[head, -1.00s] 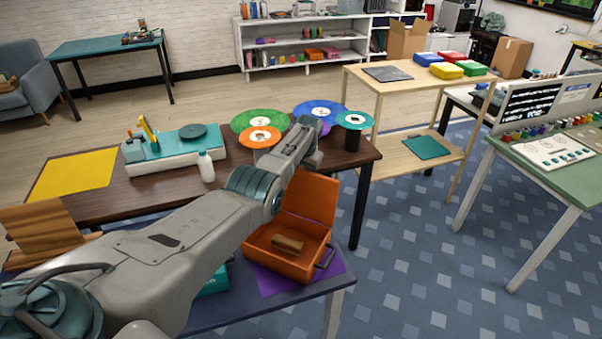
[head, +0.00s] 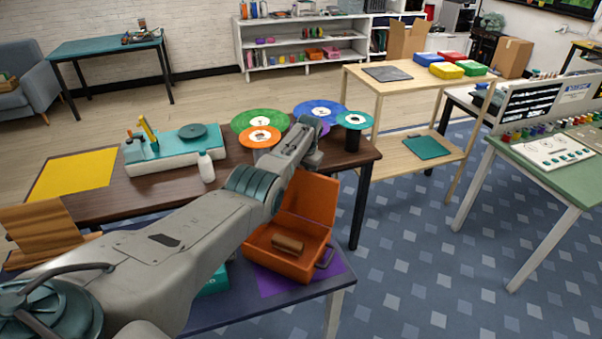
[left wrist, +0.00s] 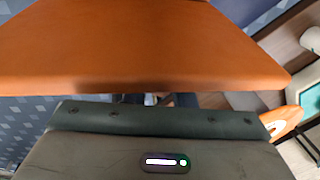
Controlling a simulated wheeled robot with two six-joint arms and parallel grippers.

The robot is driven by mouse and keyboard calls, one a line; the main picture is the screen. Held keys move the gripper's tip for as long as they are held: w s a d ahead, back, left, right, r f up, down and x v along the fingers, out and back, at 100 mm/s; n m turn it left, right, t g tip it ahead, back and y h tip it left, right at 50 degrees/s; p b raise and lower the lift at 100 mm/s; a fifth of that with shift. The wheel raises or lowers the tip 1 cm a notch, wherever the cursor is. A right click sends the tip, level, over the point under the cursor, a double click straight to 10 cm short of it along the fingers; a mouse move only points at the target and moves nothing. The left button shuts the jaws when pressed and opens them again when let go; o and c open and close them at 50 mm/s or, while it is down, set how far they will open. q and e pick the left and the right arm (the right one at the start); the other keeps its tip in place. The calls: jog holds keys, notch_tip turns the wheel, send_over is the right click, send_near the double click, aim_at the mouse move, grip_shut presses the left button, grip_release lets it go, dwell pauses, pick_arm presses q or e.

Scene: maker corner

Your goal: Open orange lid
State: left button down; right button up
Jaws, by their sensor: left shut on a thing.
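The orange box (head: 285,264) stands on a purple mat (head: 270,283) at the front table's right end. Its orange lid (head: 315,197) stands raised at the back of the box, and the inside shows with a brown block (head: 287,243) in it. In the left wrist view the lid (left wrist: 150,45) fills the upper part as a broad orange panel, right against my gripper. My left gripper (left wrist: 160,99) is shut on the lid's edge; its fingertips are mostly hidden by the lid. In the head view my arm hides the fingers and part of the lid. My right gripper is not in view.
A wooden holder (head: 40,230) stands at left. Open floor lies to the right of the box.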

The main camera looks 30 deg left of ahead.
pick_arm(q)
jog(key=shift+s+d+f, duration=0.15)
jog(key=shift+d+f, duration=0.05)
jog(key=shift+f, duration=0.25)
jog(key=c, duration=1.4)
grip_release()
jog(key=shift+o, duration=0.8)
jog(key=shift+w, duration=0.2)
jog(key=shift+a, duration=0.1)
jog(key=shift+r, duration=0.1)
jog(key=shift+r, duration=0.6)
notch_tip(320, 180, up, 9)
jog(key=d, duration=0.1)
jog(key=shift+s+d+r+b, duration=0.2)
jog(key=shift+d+b, duration=0.2)
jog(key=shift+b, duration=0.05)
jog(key=shift+f, duration=0.1)
